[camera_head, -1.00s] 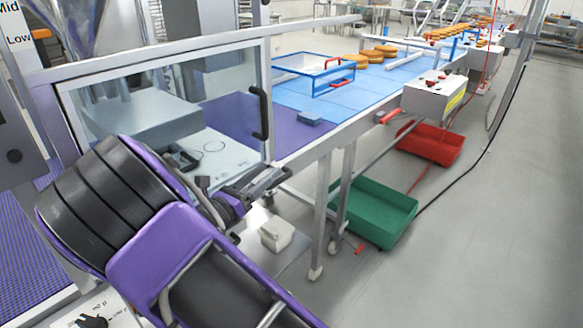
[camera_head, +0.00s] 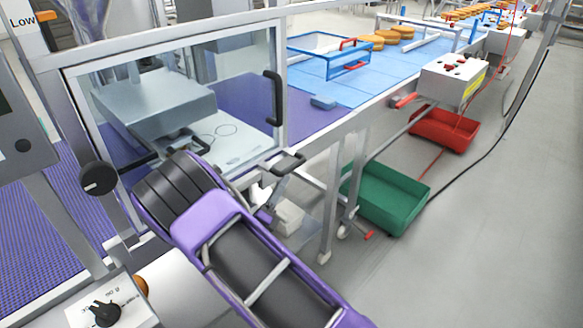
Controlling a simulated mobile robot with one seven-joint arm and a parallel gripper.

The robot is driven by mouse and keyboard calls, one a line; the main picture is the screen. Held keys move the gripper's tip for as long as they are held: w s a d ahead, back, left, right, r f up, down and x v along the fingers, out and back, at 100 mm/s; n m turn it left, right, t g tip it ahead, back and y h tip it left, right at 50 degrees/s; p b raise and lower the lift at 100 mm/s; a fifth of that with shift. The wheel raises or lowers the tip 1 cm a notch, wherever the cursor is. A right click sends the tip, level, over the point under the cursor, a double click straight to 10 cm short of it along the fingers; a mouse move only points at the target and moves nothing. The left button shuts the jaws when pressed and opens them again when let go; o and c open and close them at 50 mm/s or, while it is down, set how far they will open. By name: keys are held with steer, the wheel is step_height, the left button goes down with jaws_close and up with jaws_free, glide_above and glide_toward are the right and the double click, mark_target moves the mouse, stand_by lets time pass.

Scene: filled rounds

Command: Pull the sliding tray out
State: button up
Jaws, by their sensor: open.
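A pale flat tray (camera_head: 232,142) with a thin ring mark on top lies behind the clear door of the machine, below a grey box-shaped block. I take it to be the sliding tray. A black handle (camera_head: 188,146) shows at its near left side, partly behind my arm. My gripper (camera_head: 284,172) is open and empty. In the picture it is just below the door's lower right corner, right of the tray. No contact with anything is clear. My purple and black arm hides the tray's near left part.
The clear door (camera_head: 240,80) has a black upright handle (camera_head: 274,98). A white box (camera_head: 290,216) is partly hidden below my gripper. A blue frame (camera_head: 328,72) stands on the belt. Green (camera_head: 392,200) and red (camera_head: 445,130) crates sit by the legs.

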mark_target(291, 168)
steer(key=x, duration=0.7)
steer(key=shift+w+d, duration=0.1)
steer(key=shift+w, duration=0.15)
jaws_close()
stand_by(1.1)
